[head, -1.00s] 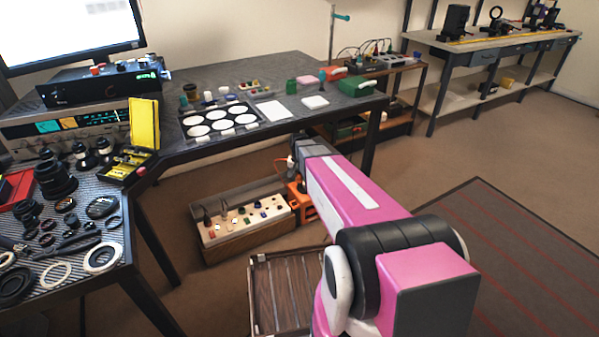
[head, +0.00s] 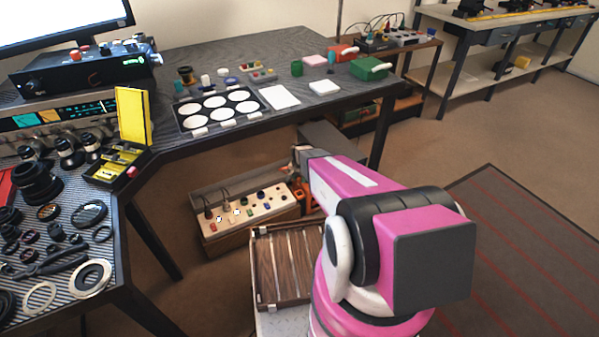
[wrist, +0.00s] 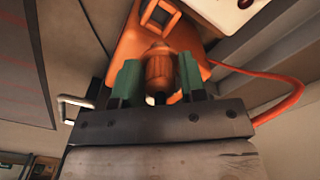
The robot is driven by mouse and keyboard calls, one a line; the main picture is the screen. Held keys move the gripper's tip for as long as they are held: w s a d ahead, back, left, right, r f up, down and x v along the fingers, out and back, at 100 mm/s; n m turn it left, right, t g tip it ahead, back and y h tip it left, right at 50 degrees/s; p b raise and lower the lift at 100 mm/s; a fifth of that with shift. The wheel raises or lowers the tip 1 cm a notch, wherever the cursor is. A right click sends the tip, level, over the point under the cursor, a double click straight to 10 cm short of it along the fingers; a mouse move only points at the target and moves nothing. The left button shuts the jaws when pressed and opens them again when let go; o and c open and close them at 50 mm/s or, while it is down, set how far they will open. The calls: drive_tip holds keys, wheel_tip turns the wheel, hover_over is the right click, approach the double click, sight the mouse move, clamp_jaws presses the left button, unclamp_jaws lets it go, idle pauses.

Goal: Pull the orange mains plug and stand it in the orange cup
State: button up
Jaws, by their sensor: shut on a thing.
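In the wrist view, my gripper (wrist: 159,82) is shut on the orange mains plug (wrist: 158,66), with one green finger on each side of its ribbed body. Behind the plug lies a larger orange body (wrist: 128,45) with a rectangular opening at its top. I cannot tell whether the plug is seated in it or apart from it. An orange cable (wrist: 285,106) curves at the right. In the head view, the orange body (head: 303,193) shows in part beside my arm, and the fingers and plug are hidden. I cannot make out the orange cup for certain.
A wooden box with a pale socket panel (head: 243,214) stands on the floor under the bench (head: 300,112), left of my gripper. A slatted dark wood tray (head: 287,262) lies in front of it. A bench leg (head: 381,135) stands behind my arm at the right.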

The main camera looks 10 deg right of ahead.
drive_tip(key=shift+f, duration=2.95)
drive_tip(key=shift+f, duration=0.6)
drive_tip(key=o, duration=1.1)
wheel_tip(320, 180, up, 11)
drive_tip(key=shift+a, duration=0.1)
